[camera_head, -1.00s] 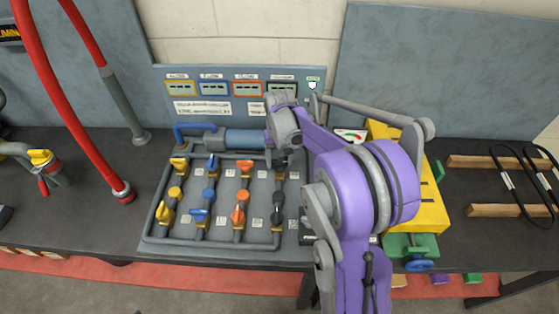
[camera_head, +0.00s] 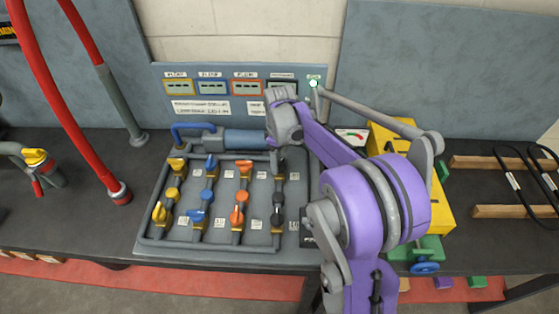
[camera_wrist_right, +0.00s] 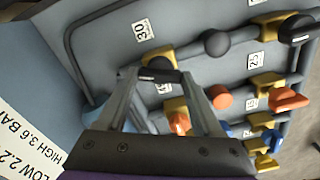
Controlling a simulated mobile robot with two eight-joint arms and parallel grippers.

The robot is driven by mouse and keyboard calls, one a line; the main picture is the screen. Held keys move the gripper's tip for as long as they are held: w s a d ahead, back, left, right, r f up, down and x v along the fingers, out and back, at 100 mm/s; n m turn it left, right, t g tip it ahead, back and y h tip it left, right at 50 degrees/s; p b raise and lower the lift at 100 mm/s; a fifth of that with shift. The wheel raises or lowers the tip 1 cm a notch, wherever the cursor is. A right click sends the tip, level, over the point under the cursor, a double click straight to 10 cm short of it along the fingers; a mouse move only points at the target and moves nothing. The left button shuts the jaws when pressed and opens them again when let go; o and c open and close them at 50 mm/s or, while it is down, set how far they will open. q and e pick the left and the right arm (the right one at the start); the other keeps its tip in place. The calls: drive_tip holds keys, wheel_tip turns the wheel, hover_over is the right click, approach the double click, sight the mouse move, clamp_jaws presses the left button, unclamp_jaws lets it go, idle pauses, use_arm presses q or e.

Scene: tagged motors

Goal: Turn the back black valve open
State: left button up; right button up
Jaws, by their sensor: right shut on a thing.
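The back black valve is the far one in the black column at the right of the valve panel (camera_head: 262,240). In the right wrist view its black handle (camera_wrist_right: 160,75) sits between the fingertips of my right gripper (camera_wrist_right: 158,74), above a yellow valve body (camera_wrist_right: 160,56). My right gripper (camera_head: 275,150) is shut on this handle. In the head view the gripper and wrist hide much of the valve. The front black valve (camera_head: 277,213) shows nearer, also in the right wrist view (camera_wrist_right: 297,28). My left gripper is not in view.
Orange (camera_head: 239,215), blue (camera_head: 197,216) and yellow (camera_head: 160,212) valves stand left of the black column. A blue cylinder (camera_head: 244,138) lies behind them. A yellow block (camera_head: 439,195) stands to the right, and a red hose (camera_head: 75,120) hangs at left.

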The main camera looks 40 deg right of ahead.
sight(280, 163)
drive_tip(key=n, duration=0.4)
drive_tip(key=shift+n, duration=0.3)
idle(0.3)
drive_tip(key=o, duration=1.4)
drive_tip(key=shift+c, duration=0.2)
wheel_tip(280, 163, up, 11)
drive_tip(key=shift+f, duration=0.1)
